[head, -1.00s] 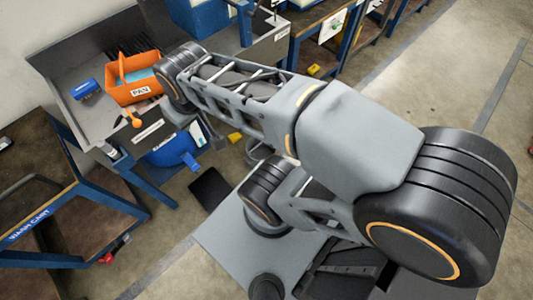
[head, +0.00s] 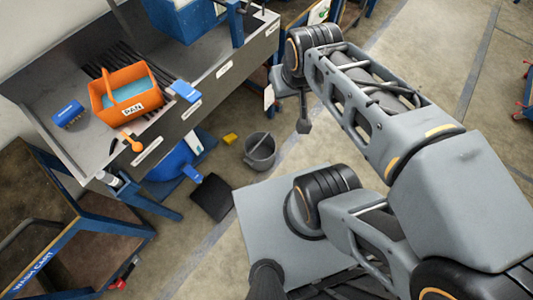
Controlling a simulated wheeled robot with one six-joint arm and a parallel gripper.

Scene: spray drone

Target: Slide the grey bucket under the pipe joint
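The grey bucket (head: 261,152) stands upright on the floor in front of the metal wash bench, and its open top shows. My gripper (head: 303,122) hangs at the end of my arm, above and to the right of the bucket in the picture, and appears apart from it. Its fingers are small and seen from the side, so whether they are open or shut does not show. I cannot make out a pipe joint with certainty; the space under the bench is mostly hidden by its front.
The wash bench (head: 215,85) holds an orange pan (head: 128,88) and a blue brush (head: 67,113). An orange-handled part (head: 134,142) is at its front. Below are a blue container (head: 168,163), a dark flat piece (head: 212,197) and a yellow block (head: 231,139). A blue-framed cart (head: 70,243) stands left.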

